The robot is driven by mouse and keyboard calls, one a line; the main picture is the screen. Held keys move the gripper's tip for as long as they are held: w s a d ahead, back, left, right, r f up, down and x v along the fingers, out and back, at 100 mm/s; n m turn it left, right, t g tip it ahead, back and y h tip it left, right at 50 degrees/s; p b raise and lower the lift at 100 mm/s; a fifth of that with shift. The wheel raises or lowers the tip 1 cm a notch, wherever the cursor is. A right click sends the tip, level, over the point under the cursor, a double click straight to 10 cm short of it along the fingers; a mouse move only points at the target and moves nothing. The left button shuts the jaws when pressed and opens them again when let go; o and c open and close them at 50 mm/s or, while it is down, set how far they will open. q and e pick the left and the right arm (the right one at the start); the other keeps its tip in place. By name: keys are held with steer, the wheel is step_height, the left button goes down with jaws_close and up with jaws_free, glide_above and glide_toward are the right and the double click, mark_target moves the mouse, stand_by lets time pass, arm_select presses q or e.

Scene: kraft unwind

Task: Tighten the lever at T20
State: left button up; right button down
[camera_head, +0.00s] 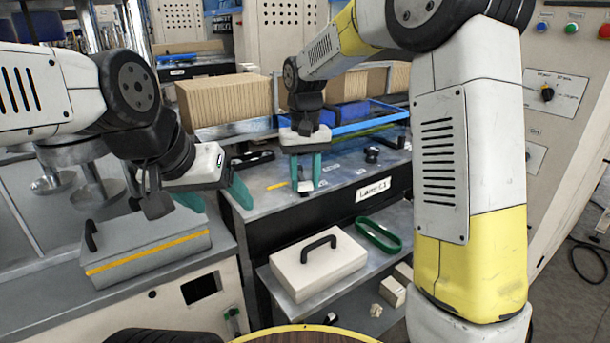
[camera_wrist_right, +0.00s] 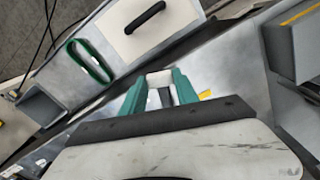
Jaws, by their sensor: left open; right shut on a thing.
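My right gripper (camera_head: 305,188) points down at the grey bench top (camera_head: 345,160), its teal fingers close around a small pale and dark part (camera_wrist_right: 162,96). I take this part for the lever, but the fingers hide most of it and I cannot read T20 on it. In the right wrist view the right gripper (camera_wrist_right: 160,100) has its fingers on both sides of this part. My left gripper (camera_head: 215,198) is open and empty, to the left of the bench edge, above a grey box with a yellow stripe (camera_head: 150,255).
A black knob (camera_head: 371,155) stands on the bench at right, near a blue-edged tray (camera_head: 375,118). A cardboard stack (camera_head: 225,100) is behind. A white case with black handle (camera_head: 318,265) and a green ring (camera_head: 379,236) lie on the lower shelf.

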steer(key=shift+a, duration=0.15)
steer(key=a+m, duration=0.2)
steer(key=m, duration=0.1)
steer(key=shift+s+a+r, duration=0.1)
steer(key=shift+s+a, duration=0.05)
steer(key=shift+a, duration=0.2)
steer(key=a+m, duration=0.1)
steer(key=m, duration=0.1)
steer(key=a+m, duration=0.1)
steer(key=m, duration=0.1)
steer(key=shift+w+a, duration=0.35)
steer(key=a+m, duration=0.1)
steer(key=w+a+m, duration=0.1)
steer(key=m, duration=0.1)
steer(key=shift+w+a+m, duration=0.2)
steer(key=shift+m, duration=0.1)
steer(key=shift+w+a+m, duration=0.45)
steer(key=shift+w+m, duration=0.05)
steer(key=shift+m, duration=0.4)
steer(key=shift+w+a+m, duration=0.4)
steer(key=shift+w+m, duration=0.1)
steer(key=shift+m, duration=0.4)
steer(key=c, duration=0.9)
jaws_free()
